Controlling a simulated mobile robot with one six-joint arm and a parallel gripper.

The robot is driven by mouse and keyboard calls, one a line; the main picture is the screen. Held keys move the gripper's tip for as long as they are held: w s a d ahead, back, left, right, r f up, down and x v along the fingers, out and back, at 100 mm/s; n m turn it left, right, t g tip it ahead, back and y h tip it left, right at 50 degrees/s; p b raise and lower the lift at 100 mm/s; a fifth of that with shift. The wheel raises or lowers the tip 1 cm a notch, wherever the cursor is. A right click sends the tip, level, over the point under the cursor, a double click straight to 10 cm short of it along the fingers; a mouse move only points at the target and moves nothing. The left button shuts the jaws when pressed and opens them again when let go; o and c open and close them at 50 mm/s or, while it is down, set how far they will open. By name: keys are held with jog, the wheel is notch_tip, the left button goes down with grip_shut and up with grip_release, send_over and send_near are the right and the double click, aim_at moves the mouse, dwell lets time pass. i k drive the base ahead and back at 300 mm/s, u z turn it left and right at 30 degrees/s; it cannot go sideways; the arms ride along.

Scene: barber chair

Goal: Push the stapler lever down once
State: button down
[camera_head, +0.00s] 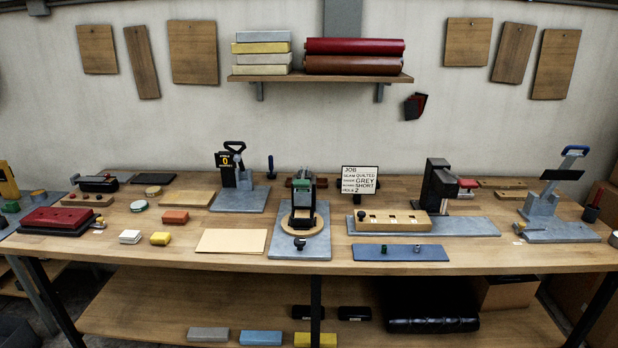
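No part of the bench is clearly marked as the stapler, and I cannot tell which device it is. Another is the black device at left centre, with a raised black loop handle (234,147) and a yellow "0" label (225,160), on a grey plate (240,202). Both handles stand up, apart from anything else. My gripper is not in view.
A workbench (460,262) spans the view. A black and green fixture (303,196) stands at the centre on a grey plate. A tan sheet (232,241) lies left.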

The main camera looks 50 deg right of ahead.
aim_at(303, 183)
jog(key=u, duration=0.1)
jog(key=i, duration=1)
jog(key=z, duration=0.05)
